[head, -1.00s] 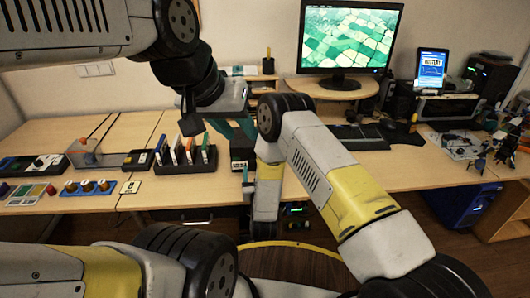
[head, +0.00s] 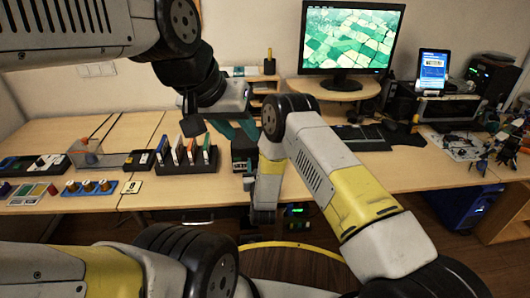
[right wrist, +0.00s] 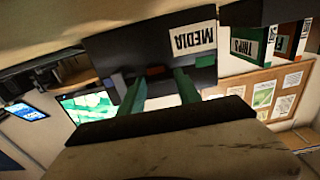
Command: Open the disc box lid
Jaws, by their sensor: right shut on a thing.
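The disc box (head: 243,148) is a small dark box near the table's front edge, right of the disc rack. In the right wrist view I take it to be the dark box labelled MEDIA (right wrist: 195,39). My right gripper (head: 248,182) is low at the box's near side. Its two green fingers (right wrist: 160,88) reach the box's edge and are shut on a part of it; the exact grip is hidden. My left gripper (head: 236,130) is above and behind the box, with its teal fingers apart. I cannot tell whether they touch the box.
A black rack (head: 187,161) of upright cases stands just left of the box. A blue strip with several knobs (head: 88,188) and a clear bin (head: 95,158) lie farther left. A monitor (head: 350,38) and keyboard (head: 362,138) are behind and right. The right forearm covers part of the table.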

